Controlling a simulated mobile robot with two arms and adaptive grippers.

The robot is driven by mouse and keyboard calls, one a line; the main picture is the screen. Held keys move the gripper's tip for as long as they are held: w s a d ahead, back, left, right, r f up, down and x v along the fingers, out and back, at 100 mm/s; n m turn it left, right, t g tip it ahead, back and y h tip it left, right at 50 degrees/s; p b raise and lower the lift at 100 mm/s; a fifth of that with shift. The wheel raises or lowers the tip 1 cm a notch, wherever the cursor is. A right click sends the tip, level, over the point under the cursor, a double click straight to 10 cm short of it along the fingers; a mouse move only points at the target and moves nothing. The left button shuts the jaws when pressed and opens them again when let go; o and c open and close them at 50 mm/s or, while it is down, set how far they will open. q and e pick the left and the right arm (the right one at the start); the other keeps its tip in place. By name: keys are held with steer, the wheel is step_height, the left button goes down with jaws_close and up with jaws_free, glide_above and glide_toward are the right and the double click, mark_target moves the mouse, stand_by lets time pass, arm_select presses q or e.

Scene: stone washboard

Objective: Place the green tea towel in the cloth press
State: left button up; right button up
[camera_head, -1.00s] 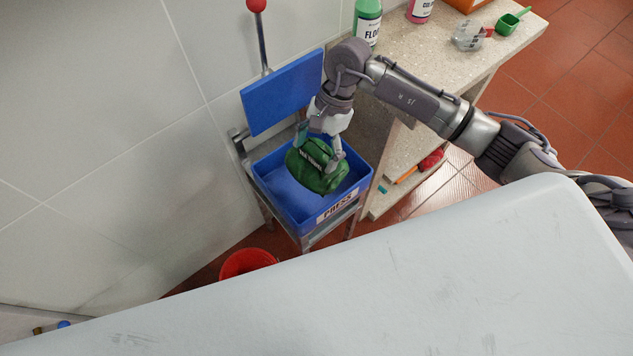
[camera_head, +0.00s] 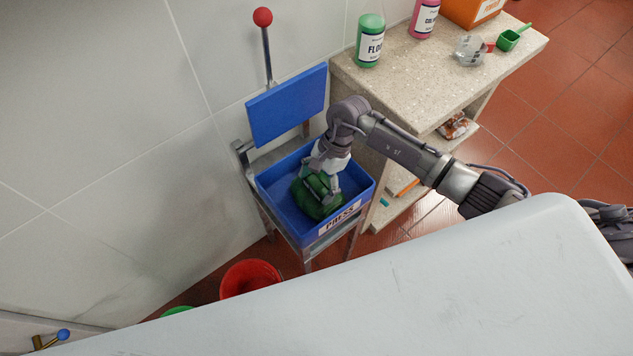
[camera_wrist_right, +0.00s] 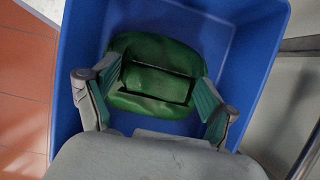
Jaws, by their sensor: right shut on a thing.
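The green tea towel (camera_head: 318,198) is a bunched bundle inside the blue tray of the cloth press (camera_head: 272,192), which bears a PRESS label. The press's blue lid plate (camera_head: 287,105) is raised behind the tray, under a lever with a red knob (camera_head: 263,16). My right gripper (camera_head: 324,186) reaches down into the tray, shut on the towel. In the right wrist view the towel (camera_wrist_right: 155,72) sits between the two fingers (camera_wrist_right: 152,112), with the blue tray walls around it. Whether the towel touches the tray floor is hard to tell. My left gripper is not in view.
A stone-topped counter (camera_head: 430,75) beside the press holds a green bottle (camera_head: 370,40), a pink bottle (camera_head: 424,18), a clear cup (camera_head: 470,50) and a green scoop (camera_head: 513,38). A red bucket (camera_head: 250,277) stands on the floor before the press. A pale surface (camera_head: 400,285) fills the foreground.

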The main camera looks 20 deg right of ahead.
steer(key=shift+f, duration=0.1)
steer(key=o, duration=1)
steer(key=shift+c, duration=0.2)
steer(key=shift+r, duration=0.3)
steer(key=v, duration=1.1)
steer(key=shift+d+r+b, duration=0.2)
steer(key=shift+r+b, duration=0.1)
steer(key=shift+r, duration=0.05)
